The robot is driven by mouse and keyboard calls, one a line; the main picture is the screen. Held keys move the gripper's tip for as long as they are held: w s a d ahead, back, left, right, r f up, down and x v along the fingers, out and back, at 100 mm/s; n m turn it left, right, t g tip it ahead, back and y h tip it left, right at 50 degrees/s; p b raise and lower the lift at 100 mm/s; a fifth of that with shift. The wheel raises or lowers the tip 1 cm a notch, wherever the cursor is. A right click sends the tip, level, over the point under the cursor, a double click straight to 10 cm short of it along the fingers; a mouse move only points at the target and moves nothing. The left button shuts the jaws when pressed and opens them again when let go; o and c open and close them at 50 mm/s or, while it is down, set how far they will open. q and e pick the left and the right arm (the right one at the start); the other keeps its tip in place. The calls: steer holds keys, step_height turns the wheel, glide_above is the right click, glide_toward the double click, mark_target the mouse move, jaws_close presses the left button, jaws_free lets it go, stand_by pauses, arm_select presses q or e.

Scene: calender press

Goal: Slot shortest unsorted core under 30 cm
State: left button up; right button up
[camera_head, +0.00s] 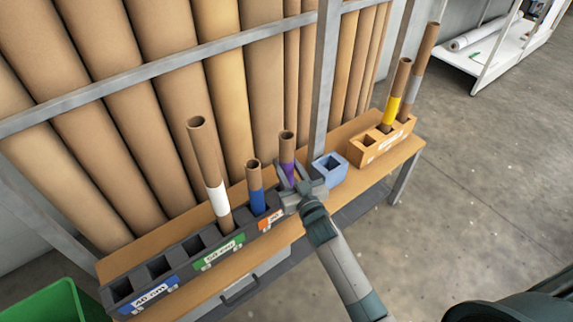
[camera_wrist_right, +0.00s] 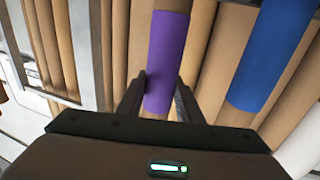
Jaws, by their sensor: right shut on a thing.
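My right gripper (camera_head: 287,176) is shut on a short brown cardboard core with a purple band (camera_head: 287,146). The core stands about upright. In the right wrist view the purple band (camera_wrist_right: 167,60) lies between the two fingers (camera_wrist_right: 158,100). The gripper hides the core's lower end, so I cannot tell whether it sits in a slot. A dark slotted rack (camera_head: 159,267) has blue, green and orange labels. A short blue-banded core (camera_head: 256,199) stands in it near the orange label (camera_head: 271,219), and a tall white-banded core (camera_head: 206,155) near the green label (camera_head: 219,251).
A small light-blue one-hole block (camera_head: 329,168) stands right of the gripper. An orange block (camera_head: 365,153) holds yellow-banded (camera_head: 393,105) and grey-banded (camera_head: 418,70) cores, with one empty hole. A metal rail (camera_head: 180,62) and large rolls (camera_head: 130,110) stand behind. A green bin (camera_head: 55,305) is lower left.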

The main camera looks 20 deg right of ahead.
steer(key=shift+f+b, duration=1.2)
steer(key=shift+f, duration=0.6)
steer(key=o, duration=1.1)
steer(key=shift+o, duration=0.2)
glide_toward(289, 178)
steer(key=s, duration=0.5)
steer(key=shift+s+d, duration=0.15)
steer(key=shift+d, duration=0.1)
